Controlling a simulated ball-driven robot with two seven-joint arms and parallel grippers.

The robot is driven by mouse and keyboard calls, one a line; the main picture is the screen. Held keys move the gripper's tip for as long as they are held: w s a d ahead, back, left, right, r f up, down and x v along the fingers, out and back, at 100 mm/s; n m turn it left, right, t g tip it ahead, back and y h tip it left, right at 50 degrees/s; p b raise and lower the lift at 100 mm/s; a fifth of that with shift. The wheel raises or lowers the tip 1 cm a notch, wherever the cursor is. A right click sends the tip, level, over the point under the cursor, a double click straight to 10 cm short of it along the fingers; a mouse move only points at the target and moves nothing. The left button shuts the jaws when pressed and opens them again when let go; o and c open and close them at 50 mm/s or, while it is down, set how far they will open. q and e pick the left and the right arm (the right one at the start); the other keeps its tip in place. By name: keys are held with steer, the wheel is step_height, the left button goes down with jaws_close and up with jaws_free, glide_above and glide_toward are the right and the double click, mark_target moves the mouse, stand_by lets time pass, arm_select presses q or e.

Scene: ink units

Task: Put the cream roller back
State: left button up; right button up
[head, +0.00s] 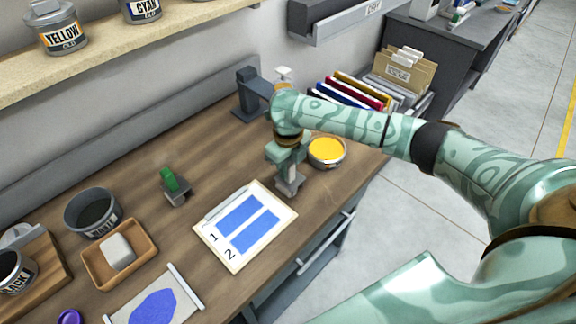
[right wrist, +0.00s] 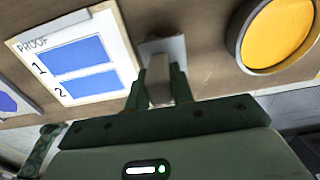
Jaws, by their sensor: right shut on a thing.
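My right gripper (head: 288,168) is over the right part of the wooden bench, beside the proof card. It is shut on the pale handle of the cream roller (head: 288,187), whose grey head points down at or just above the bench. In the right wrist view the fingers (right wrist: 159,88) pinch this pale handle, and the grey head (right wrist: 163,47) shows beyond them. I cannot tell whether the head touches the bench. A similar tool with a green handle (head: 170,180) stands left of the card. My left gripper is not in view.
The proof card (head: 265,255) lies just left of the held roller, and an open yellow ink tin (head: 326,151) just right. A dark stand (head: 248,92) is behind. A wooden tray (head: 138,275) and a dark pot (head: 92,212) stand left. The bench between pot and stand is mostly clear.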

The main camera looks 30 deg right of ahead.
steer(key=shift+s+a+f, duration=0.1)
steer(key=shift+s+f, duration=0.15)
steer(key=shift+f, duration=0.25)
jaws_close()
steer(key=o, duration=0.7)
jaws_free()
steer(key=shift+f, duration=0.1)
steer(key=shift+o, duration=1.4)
steer(key=shift+w, duration=0.35)
steer(key=shift+s+r, duration=0.1)
steer(key=shift+r, duration=0.35)
step_height(320, 180, up, 13)
steer(key=p, duration=0.3)
steer(key=shift+f, duration=0.2)
